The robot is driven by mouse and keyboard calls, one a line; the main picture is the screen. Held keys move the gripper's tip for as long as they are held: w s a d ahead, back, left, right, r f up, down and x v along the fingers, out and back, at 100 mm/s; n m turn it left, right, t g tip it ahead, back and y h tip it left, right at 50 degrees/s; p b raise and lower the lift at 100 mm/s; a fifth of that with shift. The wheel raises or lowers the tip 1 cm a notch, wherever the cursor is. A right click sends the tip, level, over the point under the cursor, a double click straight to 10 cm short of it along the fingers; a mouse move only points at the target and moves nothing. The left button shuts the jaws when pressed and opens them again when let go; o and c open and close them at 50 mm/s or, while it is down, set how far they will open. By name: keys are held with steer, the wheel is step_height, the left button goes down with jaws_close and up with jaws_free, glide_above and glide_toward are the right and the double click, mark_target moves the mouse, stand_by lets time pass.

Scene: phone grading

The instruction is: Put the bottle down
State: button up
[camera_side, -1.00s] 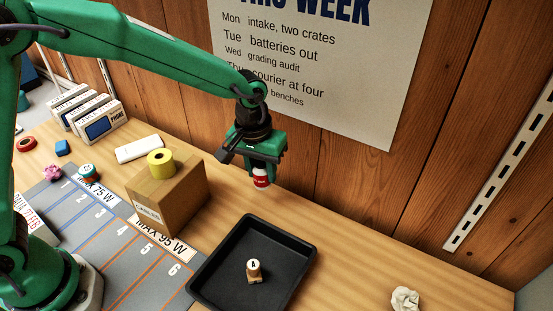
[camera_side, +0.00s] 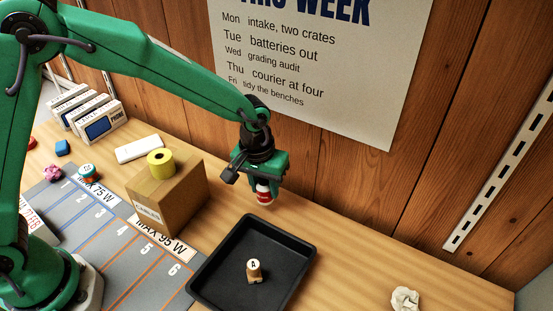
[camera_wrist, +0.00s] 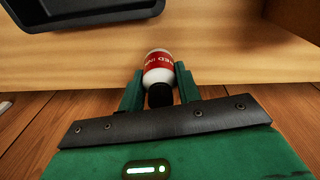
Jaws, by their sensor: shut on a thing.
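The bottle (camera_side: 264,193) is small and white with a red label. My gripper (camera_side: 262,182) is shut on it, above the wooden table behind the black tray. In the wrist view the bottle (camera_wrist: 158,70) lies between the two green fingers of my gripper (camera_wrist: 159,90), its black cap toward the palm. Lettering shows on the red label, only partly readable. Whether the bottle's far end touches the table cannot be told for certain; it looks held just above it.
A black tray (camera_side: 214,282) holding a small piece marked A (camera_side: 254,269) is in front of the gripper. A cardboard box (camera_side: 181,199) with a yellow roll (camera_side: 160,163) on top stands to the left. Crumpled paper (camera_side: 405,299) lies at the right. The table between tray and wall is clear.

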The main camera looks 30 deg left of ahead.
mark_target(265, 196)
steer(key=shift+f, duration=1.7)
steer(key=shift+f, duration=0.15)
steer(key=o, duration=1)
steer(key=shift+c, duration=0.2)
steer(key=r, duration=0.4)
steer(key=s+r, duration=0.1)
steer(key=r, duration=0.7)
steer(key=shift+s+d+r, duration=0.1)
steer(key=shift+s+d, duration=0.05)
steer(key=shift+s, duration=0.1)
